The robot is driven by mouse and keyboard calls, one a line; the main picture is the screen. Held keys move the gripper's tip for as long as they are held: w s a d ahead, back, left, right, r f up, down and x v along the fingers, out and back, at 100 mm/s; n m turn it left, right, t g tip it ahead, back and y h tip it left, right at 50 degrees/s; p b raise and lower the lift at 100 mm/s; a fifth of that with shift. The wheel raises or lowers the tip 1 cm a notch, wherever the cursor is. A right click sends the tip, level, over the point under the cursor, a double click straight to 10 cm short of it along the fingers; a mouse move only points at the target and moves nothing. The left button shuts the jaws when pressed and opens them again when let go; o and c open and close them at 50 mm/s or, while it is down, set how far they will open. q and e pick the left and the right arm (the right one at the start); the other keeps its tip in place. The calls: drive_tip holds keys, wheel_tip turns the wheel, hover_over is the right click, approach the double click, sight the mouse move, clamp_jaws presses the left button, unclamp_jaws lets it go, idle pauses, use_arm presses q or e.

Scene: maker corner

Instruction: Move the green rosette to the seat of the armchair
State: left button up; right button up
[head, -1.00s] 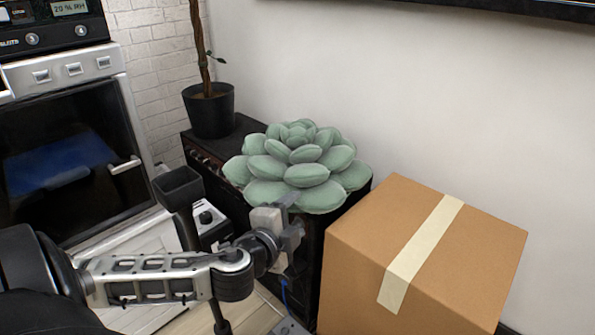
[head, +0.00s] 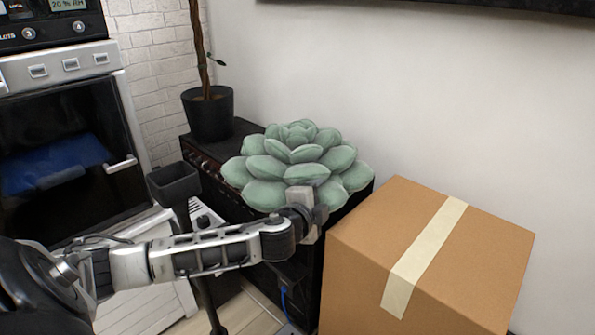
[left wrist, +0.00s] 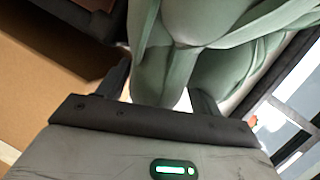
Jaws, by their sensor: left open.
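The green rosette (head: 297,165), a plush succulent with thick grey-green petals, sits on top of a black cabinet (head: 345,205) against the wall. My left gripper (head: 302,195) is at the front lower edge of the rosette in the head view, overlapping its front petals. In the left wrist view, a petal of the rosette (left wrist: 170,65) lies between the two open fingers (left wrist: 160,88). I cannot tell whether the fingers touch it. The armchair is not in view. My right gripper is not in view.
A taped cardboard box (head: 430,255) stands right of the cabinet, close to my left gripper. A potted plant (head: 208,113) stands behind left on the cabinet. An oven (head: 60,130) is at the left, and a small black bin-like tray (head: 174,183) stands before the cabinet.

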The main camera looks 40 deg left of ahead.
use_arm(q)
drive_tip(key=c, duration=1.4)
drive_tip(key=shift+r, duration=0.1)
